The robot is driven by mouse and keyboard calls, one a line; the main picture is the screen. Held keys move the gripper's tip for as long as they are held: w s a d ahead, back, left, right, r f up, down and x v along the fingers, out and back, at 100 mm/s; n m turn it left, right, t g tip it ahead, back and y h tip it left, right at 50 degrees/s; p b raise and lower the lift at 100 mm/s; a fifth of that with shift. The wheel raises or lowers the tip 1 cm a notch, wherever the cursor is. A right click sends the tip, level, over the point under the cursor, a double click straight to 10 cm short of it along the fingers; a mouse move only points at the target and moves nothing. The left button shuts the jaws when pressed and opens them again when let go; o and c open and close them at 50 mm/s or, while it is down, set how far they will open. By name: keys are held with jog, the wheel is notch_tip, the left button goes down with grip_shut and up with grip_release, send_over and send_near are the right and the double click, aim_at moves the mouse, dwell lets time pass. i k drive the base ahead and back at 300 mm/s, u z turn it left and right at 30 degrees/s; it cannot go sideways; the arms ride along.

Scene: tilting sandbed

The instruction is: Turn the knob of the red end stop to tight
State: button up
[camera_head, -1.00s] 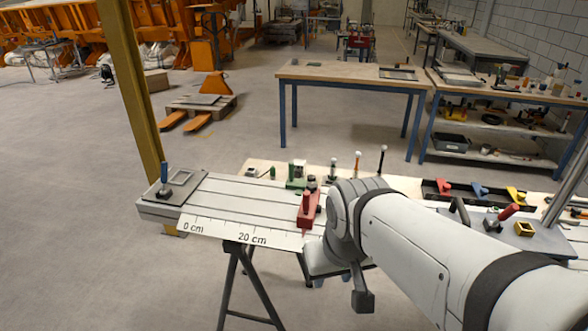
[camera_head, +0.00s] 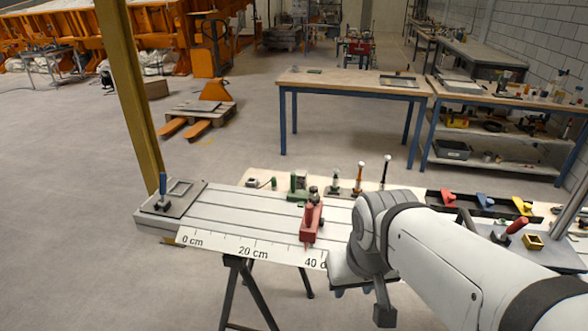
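The red end stop (camera_head: 311,224) sits on the slotted grey bed (camera_head: 240,207), above the 40 cm mark of the ruler strip (camera_head: 252,252). A small dark knob-like part shows on its right side and a dark round part at its far end. I cannot tell how tight the knob is. My arm's wrist is to the right of the end stop, apart from it in the picture. It hides the bed and ruler behind it. My gripper (camera_head: 358,272) shows only in part below the wrist; its fingers cannot be made out clearly.
A green block (camera_head: 299,187) stands behind the end stop, with several upright handled tools to its right. A flat plate with a blue handle (camera_head: 163,186) lies at the bed's left end. A yellow post (camera_head: 128,90) rises behind it. The bed's left half is mostly clear.

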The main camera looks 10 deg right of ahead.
aim_at(315, 200)
jog(key=i, duration=0.9)
jog(key=z, duration=0.05)
